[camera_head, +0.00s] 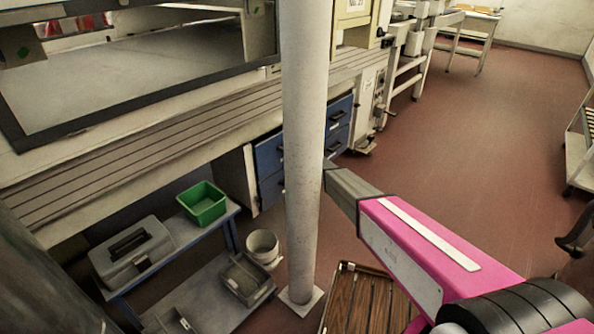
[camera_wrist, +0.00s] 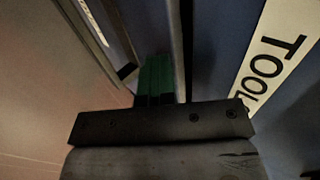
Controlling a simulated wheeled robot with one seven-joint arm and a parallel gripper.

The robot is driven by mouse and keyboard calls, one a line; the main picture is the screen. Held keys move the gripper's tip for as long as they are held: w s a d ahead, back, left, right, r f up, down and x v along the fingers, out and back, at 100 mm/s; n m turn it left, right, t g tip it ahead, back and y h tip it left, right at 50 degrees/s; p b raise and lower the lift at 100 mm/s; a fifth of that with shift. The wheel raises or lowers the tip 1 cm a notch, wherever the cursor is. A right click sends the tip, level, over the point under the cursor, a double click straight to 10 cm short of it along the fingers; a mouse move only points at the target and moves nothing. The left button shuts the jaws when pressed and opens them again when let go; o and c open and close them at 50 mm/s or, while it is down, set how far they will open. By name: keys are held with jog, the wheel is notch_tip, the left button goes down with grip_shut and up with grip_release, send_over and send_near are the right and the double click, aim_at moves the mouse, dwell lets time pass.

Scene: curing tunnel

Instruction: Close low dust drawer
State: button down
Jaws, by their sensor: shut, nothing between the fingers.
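Blue drawer fronts with dark handles show under the long bench in the head view, an upper one (camera_head: 268,153) and a lower one (camera_head: 270,189) left of the pale column. More blue fronts (camera_head: 339,114) show to its right. I cannot tell which is the low dust drawer or how far any stands out. My gripper (camera_wrist: 157,75) has green fingers, shut and empty, in the wrist view. It is close beside a blue panel (camera_wrist: 217,50) with a white label (camera_wrist: 272,50) reading "TOOL", partly cut off. Contact is unclear. In the head view the column hides my gripper.
The pale column (camera_head: 304,140) stands in front of the drawers, close to my arm. A low trolley (camera_head: 205,290) holds a grey case (camera_head: 130,255) and a green bin (camera_head: 203,204). A white bucket (camera_head: 262,247) and a slatted wooden pallet (camera_head: 365,300) are nearby. Red floor (camera_head: 470,150) is open at right.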

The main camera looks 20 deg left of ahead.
jog(key=shift+w+a, duration=0.2)
jog(key=shift+a, duration=0.25)
jog(key=shift+d, duration=0.1)
jog(key=s+d+r+n+h, duration=0.1)
jog(key=s+d+r, duration=0.4)
jog(key=d, duration=0.7)
jog(key=s+d+r+n+g+h, duration=0.1)
jog(key=s+d+r, duration=0.3)
jog(key=s+d, duration=0.55)
jog(key=s+d+r+h, duration=0.1)
jog(key=s+d+r, duration=0.3)
jog(key=d, duration=1.1)
jog(key=s+d+r+n+g+h, duration=0.1)
jog(key=s+d+r, duration=0.3)
jog(key=s+d, duration=0.8)
jog(key=s+d+r+n+g+h, duration=0.1)
jog(key=s+d+r+h, duration=0.3)
jog(key=s+d, duration=0.9)
jog(key=d+r, duration=0.1)
jog(key=d, duration=0.1)
jog(key=shift+s+d+g+h, duration=0.3)
jog(key=shift+d, duration=0.1)
jog(key=shift+r, duration=0.1)
